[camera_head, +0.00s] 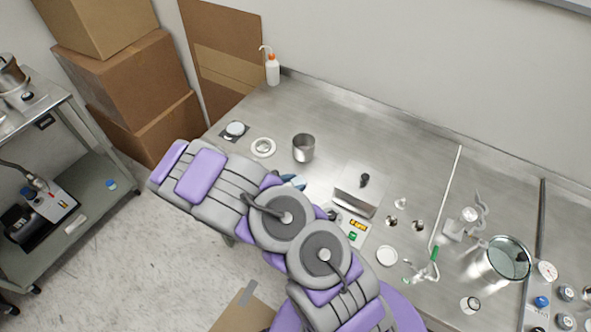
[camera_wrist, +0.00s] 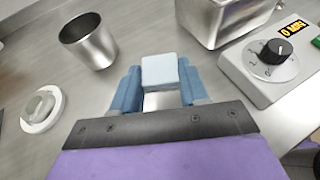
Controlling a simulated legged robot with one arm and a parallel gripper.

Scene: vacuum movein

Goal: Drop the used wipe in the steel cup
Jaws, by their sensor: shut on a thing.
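The steel cup (camera_head: 303,148) stands upright on the steel bench. In the wrist view the steel cup (camera_wrist: 89,41) is at the upper left, with its open top showing. My gripper (camera_wrist: 158,84) has blue fingers and is shut on a pale blue-white folded wipe (camera_wrist: 160,72). The wipe sits between the fingertips, to the right of the cup and apart from it. In the head view my gripper (camera_head: 293,182) is mostly hidden behind my arm, and the wipe cannot be made out there.
A steel box-shaped bath (camera_head: 357,190) and a control unit with a dial (camera_wrist: 267,60) stand right of my gripper. A white round dish (camera_head: 263,147) lies left of the cup. A wash bottle (camera_head: 272,70) stands at the back. Glassware (camera_head: 508,258) is at the right.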

